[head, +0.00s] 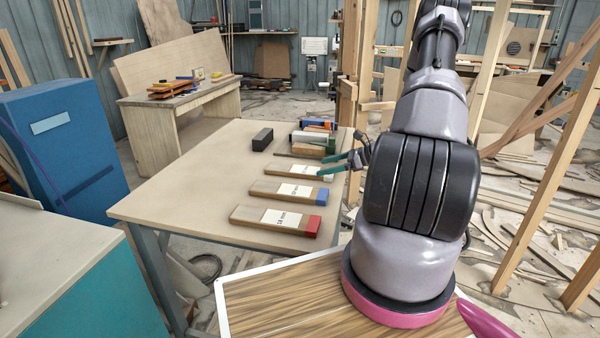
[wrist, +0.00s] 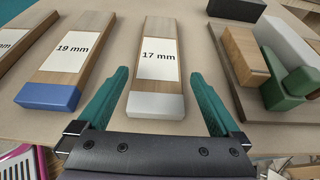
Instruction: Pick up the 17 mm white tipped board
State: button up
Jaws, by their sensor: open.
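The 17 mm white tipped board (wrist: 158,74) lies flat in the middle of the wrist view, its white tip nearest my gripper and its label readable. It also shows in the head view (head: 285,170), partly hidden by my gripper at its tip end. My gripper (wrist: 157,95) is open, with one green finger on each side of the board's white end. The fingers look apart from the board; their exact height above the table I cannot tell. In the head view my gripper (head: 338,163) reaches over the table's right edge.
The 19 mm blue tipped board (wrist: 65,60) lies just left of the board. A red tipped 18 mm board (head: 275,220) lies nearer. To the right, a green clamp-like piece (wrist: 285,75) and blocks sit on a dark base. The table's (head: 180,190) left side is clear.

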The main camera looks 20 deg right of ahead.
aim_at(313, 170)
jog(key=x, duration=0.4)
jog(key=shift+w+a+f, duration=0.15)
jog(key=shift+a+f, duration=0.1)
jog(key=shift+a, duration=0.05)
jog(key=c, duration=1.4)
jog(key=shift+o, duration=0.2)
jog(key=shift+r, duration=0.1)
